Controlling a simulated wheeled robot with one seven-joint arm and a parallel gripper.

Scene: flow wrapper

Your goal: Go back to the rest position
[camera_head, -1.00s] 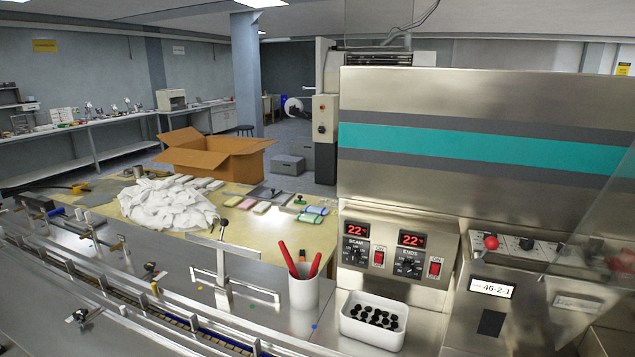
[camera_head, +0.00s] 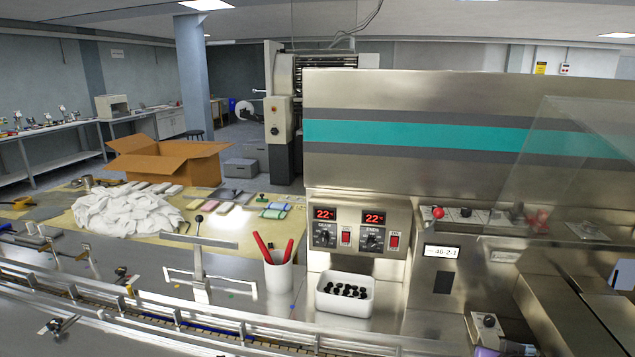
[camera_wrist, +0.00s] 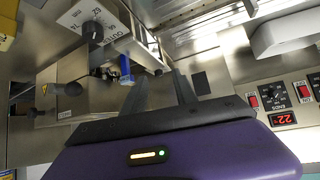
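My gripper (camera_wrist: 160,82) shows in the wrist view as a purple body with two dark fingers. The fingers stand apart with nothing visible between them. They point toward metal machine parts, with a blue piece (camera_wrist: 126,70) and a dark knob (camera_wrist: 93,32) beyond. In the head view only a small purple patch shows at the bottom edge, right of centre, and I cannot tell the fingers there.
The steel wrapper (camera_head: 420,95) fills the right. A white bin of black pieces (camera_head: 344,306) and a cup with red pens (camera_head: 279,276) stand before its panel. A conveyor (camera_head: 180,318) crosses the front. A cardboard box (camera_head: 165,165) stands behind the yellow table (camera_head: 150,240).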

